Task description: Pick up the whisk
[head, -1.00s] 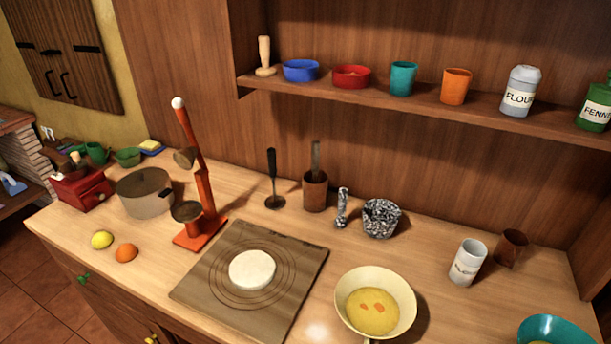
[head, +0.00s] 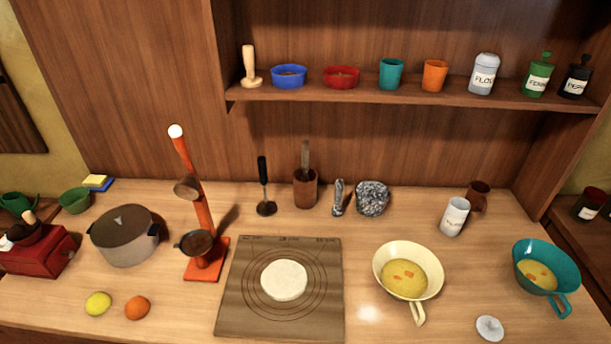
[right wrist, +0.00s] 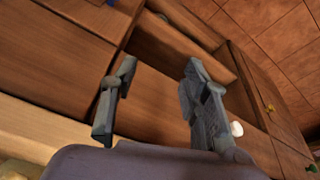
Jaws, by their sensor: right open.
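I cannot make out a whisk for certain in either view. In the head view a black-handled utensil (head: 264,188) with a round dark lower end stands at the back of the counter. Another utensil (head: 306,158) stands in a brown wooden cup (head: 305,189); its lower end is hidden. My right gripper (right wrist: 160,68) shows in the right wrist view, open and empty, its two grey fingers apart in front of wooden drawer fronts. Neither gripper shows in the head view.
A cream pan (head: 427,254) and a teal pan (head: 520,262) hold yellow food. A board (head: 235,315) carries a white dough disc. A red-orange stand (head: 203,215) and a lidded pot (head: 128,243) are left. The shelf (head: 400,97) overhangs the back. Counter between the pans is mostly clear.

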